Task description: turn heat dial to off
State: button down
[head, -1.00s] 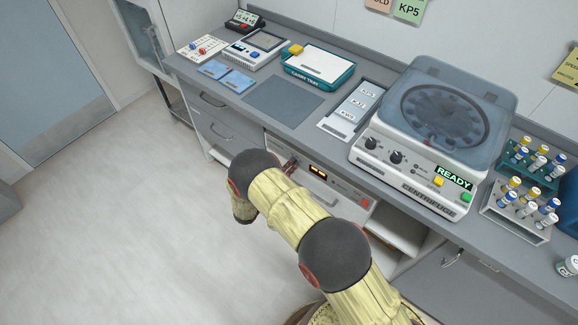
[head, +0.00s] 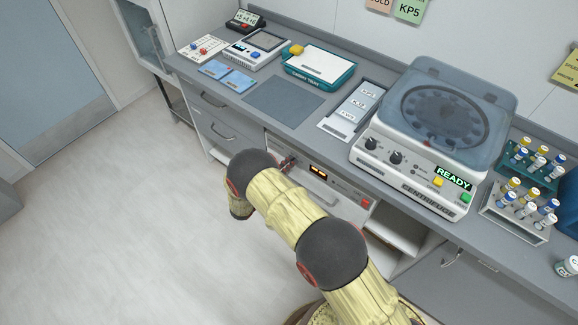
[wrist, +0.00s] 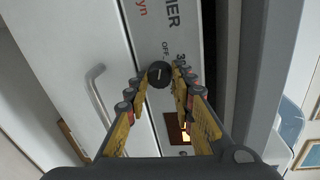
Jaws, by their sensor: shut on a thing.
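The heat dial (wrist: 159,74) is a black round knob on the pale front panel of the warmer, with the word OFF printed beside it in the wrist view. My gripper (wrist: 160,80) has its two yellow-padded fingers on either side of the dial and is shut on it. The exact pointer setting is too small to read. In the head view the warmer (head: 335,187) sits under the counter with a lit orange display, and my gripper (head: 287,162) is at its left end. The dial is hidden there behind my gripper and arm.
A curved handle (wrist: 97,95) is beside the panel in the wrist view. The counter above holds a centrifuge (head: 425,150) reading READY, tube racks (head: 515,215) and a teal tray (head: 318,80). The floor (head: 120,220) at left is clear.

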jog(key=c, duration=1.5)
grip_release()
jog(key=v, duration=1.2)
jog(key=shift+a, duration=0.1)
